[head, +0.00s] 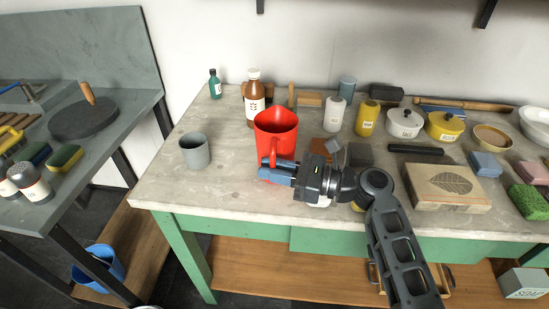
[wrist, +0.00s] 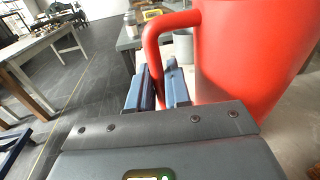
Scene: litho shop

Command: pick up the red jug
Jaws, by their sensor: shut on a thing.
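The red jug (head: 277,130) is upright at the front left of the worktable, its open mouth facing up and its handle toward the front. It fills the right of the wrist view (wrist: 240,60), with the handle at its left side. My gripper (head: 270,167) is at the front of the jug, reaching in from the right. Its blue fingers (wrist: 160,85) are shut on the jug's handle, near its lower part. I cannot tell whether the jug's base touches the tabletop, as the gripper hides part of it.
A grey cup (head: 195,151) stands left of the jug. A brown bottle (head: 254,97) stands just behind it. The tabletop's front left (head: 190,190) is clear.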

